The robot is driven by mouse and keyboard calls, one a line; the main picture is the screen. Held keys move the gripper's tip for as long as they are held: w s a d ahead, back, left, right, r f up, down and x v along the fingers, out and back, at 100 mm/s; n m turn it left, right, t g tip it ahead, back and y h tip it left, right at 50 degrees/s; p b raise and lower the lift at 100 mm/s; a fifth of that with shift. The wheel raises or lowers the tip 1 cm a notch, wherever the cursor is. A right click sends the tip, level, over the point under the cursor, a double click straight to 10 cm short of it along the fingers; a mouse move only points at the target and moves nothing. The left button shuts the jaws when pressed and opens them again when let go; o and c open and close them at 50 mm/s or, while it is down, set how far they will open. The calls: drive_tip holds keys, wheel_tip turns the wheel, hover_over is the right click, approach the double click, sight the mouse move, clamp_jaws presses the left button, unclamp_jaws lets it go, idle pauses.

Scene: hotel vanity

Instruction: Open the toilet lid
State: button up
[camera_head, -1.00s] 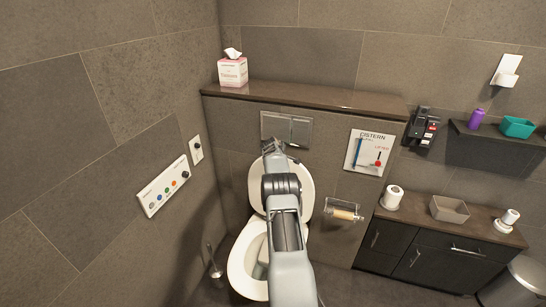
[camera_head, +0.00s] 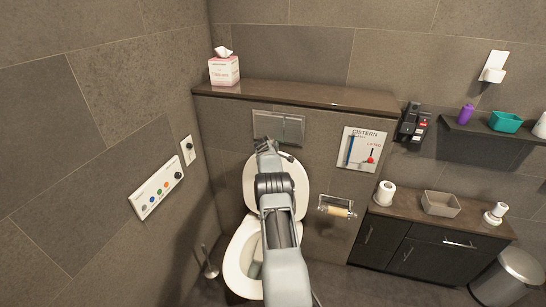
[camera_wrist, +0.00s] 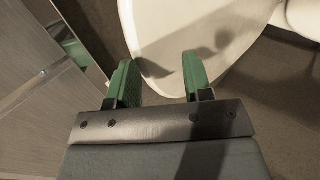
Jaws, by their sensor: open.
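The white toilet lid (camera_head: 292,186) stands raised, leaning back towards the wall behind the open bowl (camera_head: 238,262). My arm crosses in front and covers much of both. In the wrist view my gripper (camera_wrist: 160,78) is open, with its two green fingers apart and nothing held between them. The white lid (camera_wrist: 185,30) fills the top middle there, its rounded edge near the fingertips and the gripper's shadow on it. I cannot tell whether a finger touches it. In the head view my fingers cannot be made out at the end of the arm.
A flush plate (camera_head: 279,128) is on the wall behind the lid, under a ledge with a tissue box (camera_head: 224,70). A paper holder (camera_head: 337,207) is to the right, beside a dark cabinet (camera_head: 425,250). A toilet brush (camera_head: 210,264) stands left of the bowl.

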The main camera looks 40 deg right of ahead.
drive_tip(key=b+v, duration=0.3)
drive_tip(key=v, duration=1.1)
drive_tip(key=shift+f, duration=0.1)
idle(0.4)
